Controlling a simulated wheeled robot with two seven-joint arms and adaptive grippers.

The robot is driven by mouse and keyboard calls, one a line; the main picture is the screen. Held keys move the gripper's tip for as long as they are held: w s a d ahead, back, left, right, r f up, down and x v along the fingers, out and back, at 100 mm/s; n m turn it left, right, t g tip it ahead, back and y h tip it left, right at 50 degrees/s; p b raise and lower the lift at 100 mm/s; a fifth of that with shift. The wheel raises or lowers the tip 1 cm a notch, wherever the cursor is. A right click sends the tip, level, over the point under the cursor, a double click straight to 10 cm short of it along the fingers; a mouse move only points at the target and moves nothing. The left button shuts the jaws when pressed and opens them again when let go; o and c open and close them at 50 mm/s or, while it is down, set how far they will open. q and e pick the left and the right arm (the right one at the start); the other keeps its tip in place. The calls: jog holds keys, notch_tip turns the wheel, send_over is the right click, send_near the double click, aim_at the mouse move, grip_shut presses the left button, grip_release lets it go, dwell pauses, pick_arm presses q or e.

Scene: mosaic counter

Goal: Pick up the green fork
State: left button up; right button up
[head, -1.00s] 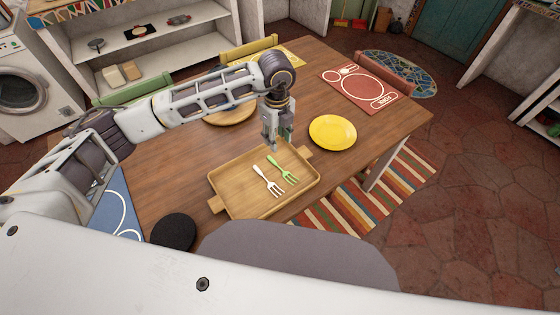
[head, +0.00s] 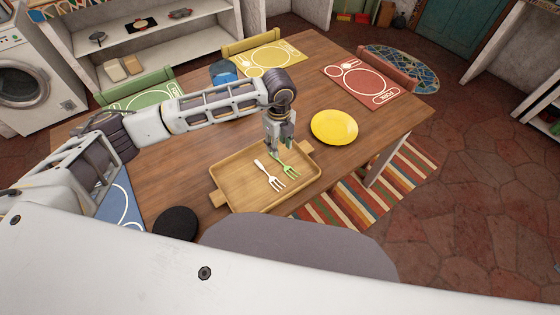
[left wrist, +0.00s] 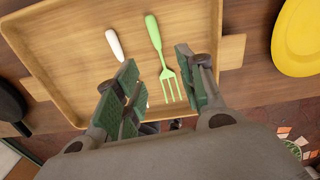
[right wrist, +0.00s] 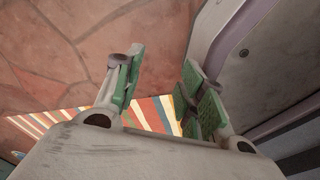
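The green fork (head: 289,170) lies in a wooden tray (head: 232,201), to the right of a white fork (head: 269,176). My left gripper (head: 278,151) is just over the handle end of the green fork in the head view and hides part of it. In the left wrist view the green fork (left wrist: 154,35) shows between the open fingers (left wrist: 158,88) of that gripper, its tines near them. The white fork (left wrist: 115,44) is partly hidden by the left finger there. My right gripper (right wrist: 160,85) is open and empty, away from the tray, above the floor.
A yellow plate (head: 334,127) lies right of the tray. A black round object (head: 175,224) is at the table's near left. A grey chair (head: 300,245) stands in front.

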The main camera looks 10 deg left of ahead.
aim_at(280, 160)
pick_arm(q)
jog(key=shift+f, duration=1.2)
jog(key=shift+s+d+f, duration=0.1)
jog(key=shift+f, duration=1.2)
jog(key=shift+s+d+f, duration=0.1)
jog(key=shift+f, duration=1.2)
jog(key=shift+w, duration=0.1)
jog(key=c, duration=0.8)
jog(key=shift+r, duration=0.2)
notch_tip(280, 160, up, 10)
jog(key=shift+f, duration=0.15)
